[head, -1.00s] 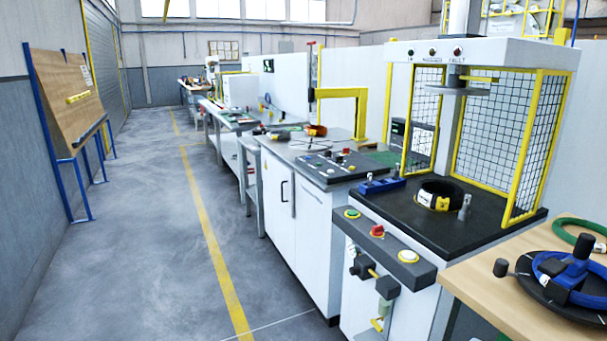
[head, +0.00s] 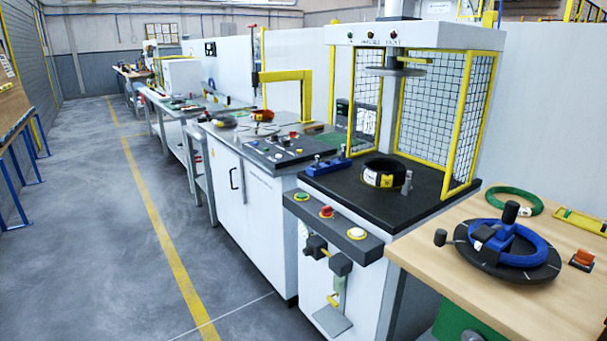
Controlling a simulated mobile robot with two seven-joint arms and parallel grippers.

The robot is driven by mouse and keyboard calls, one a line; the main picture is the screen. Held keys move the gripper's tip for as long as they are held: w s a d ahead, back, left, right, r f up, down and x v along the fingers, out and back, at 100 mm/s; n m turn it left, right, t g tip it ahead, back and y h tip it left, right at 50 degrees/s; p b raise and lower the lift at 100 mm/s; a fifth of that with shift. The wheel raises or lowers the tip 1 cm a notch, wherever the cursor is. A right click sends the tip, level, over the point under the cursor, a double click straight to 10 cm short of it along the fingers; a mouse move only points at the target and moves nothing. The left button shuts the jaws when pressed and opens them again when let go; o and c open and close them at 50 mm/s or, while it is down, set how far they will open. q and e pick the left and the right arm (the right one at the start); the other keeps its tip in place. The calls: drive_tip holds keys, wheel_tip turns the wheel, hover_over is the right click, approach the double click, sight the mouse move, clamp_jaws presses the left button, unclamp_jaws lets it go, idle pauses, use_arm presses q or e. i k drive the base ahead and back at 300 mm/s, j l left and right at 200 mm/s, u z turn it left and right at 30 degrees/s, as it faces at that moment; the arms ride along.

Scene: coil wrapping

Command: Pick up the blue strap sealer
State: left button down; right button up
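A long blue tool with a small grey upright part, which looks like the blue strap sealer (head: 325,167), lies on the black top (head: 375,204) of the caged press. It is near the left edge of that top, left of a black coil (head: 384,166) with a yellow and white label. It is small in the picture, so its finer parts cannot be made out. Neither of my grippers shows in the head view.
A wooden table (head: 430,248) at the right bears a black turntable (head: 540,271) with a blue coil (head: 532,243), and a green coil (head: 514,195). Floor (head: 95,250) at the left is clear.

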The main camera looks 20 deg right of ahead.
sight(491, 253)
drive_tip(key=z, duration=1.7)
drive_tip(key=i+j, duration=0.15)
